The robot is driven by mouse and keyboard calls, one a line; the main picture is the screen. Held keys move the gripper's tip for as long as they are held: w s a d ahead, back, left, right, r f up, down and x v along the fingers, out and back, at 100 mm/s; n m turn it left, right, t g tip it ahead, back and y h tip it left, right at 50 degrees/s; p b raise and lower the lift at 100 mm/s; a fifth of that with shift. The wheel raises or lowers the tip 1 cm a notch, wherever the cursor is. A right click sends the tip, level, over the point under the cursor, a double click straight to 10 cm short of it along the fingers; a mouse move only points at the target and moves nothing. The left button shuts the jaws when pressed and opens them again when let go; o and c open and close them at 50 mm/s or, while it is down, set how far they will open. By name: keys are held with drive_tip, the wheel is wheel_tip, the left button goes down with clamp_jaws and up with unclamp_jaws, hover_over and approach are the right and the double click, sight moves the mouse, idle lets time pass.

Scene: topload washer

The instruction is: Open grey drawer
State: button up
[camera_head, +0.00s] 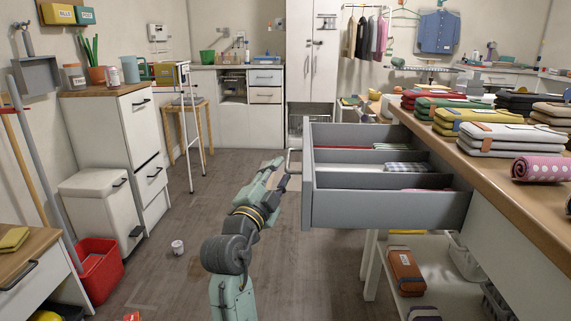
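The grey drawer (308,190) stands pulled well out to the left from under the wooden-topped counter (505,195). Its inside shows, split by dividers into compartments with folded cloths. The drawer's bar handle (290,162) sticks out on the left of its front. My gripper (277,168) is at the end of my green arm, just left of the handle and very close to it in the picture. I cannot tell whether the fingers touch or hold the handle, or how far apart they are.
Folded cloth stacks (487,138) lie on the counter. A shelf (430,270) below the drawer holds rolled items. On the left are a white cabinet (120,130), a red bucket (98,268) and a small cup (178,247) on the floor. The middle floor is mostly clear.

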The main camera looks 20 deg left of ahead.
drive_tip(key=v, duration=0.5)
drive_tip(key=shift+s+f, duration=0.1)
drive_tip(key=shift+s, duration=0.1)
